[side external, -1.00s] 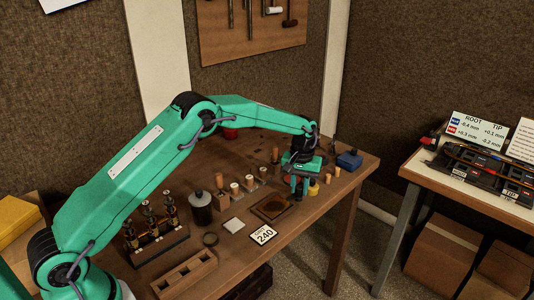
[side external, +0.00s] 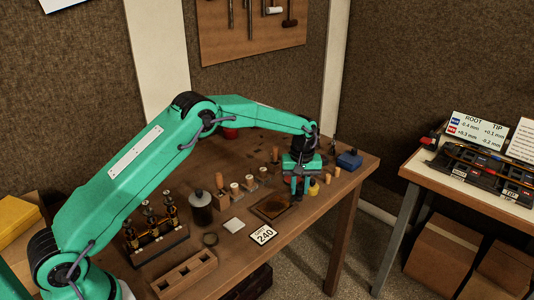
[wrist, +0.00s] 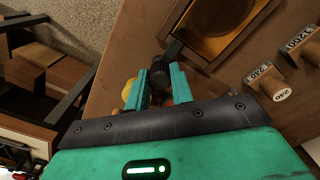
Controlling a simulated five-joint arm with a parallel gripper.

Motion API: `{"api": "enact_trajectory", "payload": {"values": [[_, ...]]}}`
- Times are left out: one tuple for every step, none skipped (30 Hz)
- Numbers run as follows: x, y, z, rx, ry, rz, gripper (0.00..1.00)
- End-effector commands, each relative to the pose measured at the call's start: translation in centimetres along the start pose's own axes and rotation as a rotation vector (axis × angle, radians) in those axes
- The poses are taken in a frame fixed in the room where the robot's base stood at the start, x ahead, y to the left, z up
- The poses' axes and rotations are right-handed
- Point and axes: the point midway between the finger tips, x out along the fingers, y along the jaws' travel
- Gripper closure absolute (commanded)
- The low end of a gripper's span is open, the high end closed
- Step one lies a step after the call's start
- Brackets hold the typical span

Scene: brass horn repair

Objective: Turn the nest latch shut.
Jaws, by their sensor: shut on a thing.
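The nest (wrist: 256,52), a shallow wooden frame with an amber-brown recess, is at the top right in the wrist view. It also shows on the bench in the side view (side external: 272,207). The dark nest latch (wrist: 172,50) sits at the nest's edge, with its knob toward my gripper (wrist: 160,84). My gripper is shut on the latch, with its two green fingers on either side of the dark knob. In the side view my gripper (side external: 300,192) points down beside the nest, and the latch is hidden there. I cannot tell whether the latch is fully turned.
Two labelled wooden pegs (wrist: 270,84) stand right of the fingers in the wrist view. A small yellow thing (side external: 313,187) is close beside my gripper. A blue box (side external: 349,160) is behind. The bench's right edge is near.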

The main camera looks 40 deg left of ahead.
Motion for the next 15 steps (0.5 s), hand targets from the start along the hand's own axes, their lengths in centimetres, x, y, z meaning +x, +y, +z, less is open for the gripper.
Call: {"api": "enact_trajectory", "payload": {"values": [[-0.24, 0.06, -0.11, -0.002, 0.003, 0.004, 0.73], [-0.24, 0.06, -0.11, -0.001, 0.003, 0.004, 0.67], [-0.22, 0.06, -0.10, -0.001, 0.003, 0.003, 0.59], [-0.20, 0.05, -0.10, -0.001, 0.003, 0.003, 0.55], [-0.18, 0.04, -0.09, -0.001, 0.002, 0.003, 0.55], [-0.16, 0.04, -0.08, -0.001, 0.002, 0.002, 0.55], [-0.14, 0.03, -0.07, -0.001, 0.002, 0.002, 0.55], [-0.12, 0.03, -0.06, 0.000, 0.002, 0.002, 0.55], [-0.11, 0.02, -0.06, 0.000, 0.001, 0.002, 0.55], [-0.10, 0.02, -0.05, 0.000, 0.001, 0.001, 0.55], [-0.09, 0.01, -0.05, 0.000, 0.001, 0.001, 0.55], [-0.09, 0.01, -0.05, 0.000, 0.001, 0.001, 0.55], [-0.11, 0.01, -0.04, 0.000, 0.001, 0.001, 0.55], [-0.16, 0.01, -0.05, 0.000, 0.001, 0.001, 0.55], [-0.27, 0.02, -0.05, 0.000, 0.001, 0.001, 0.55]]}}
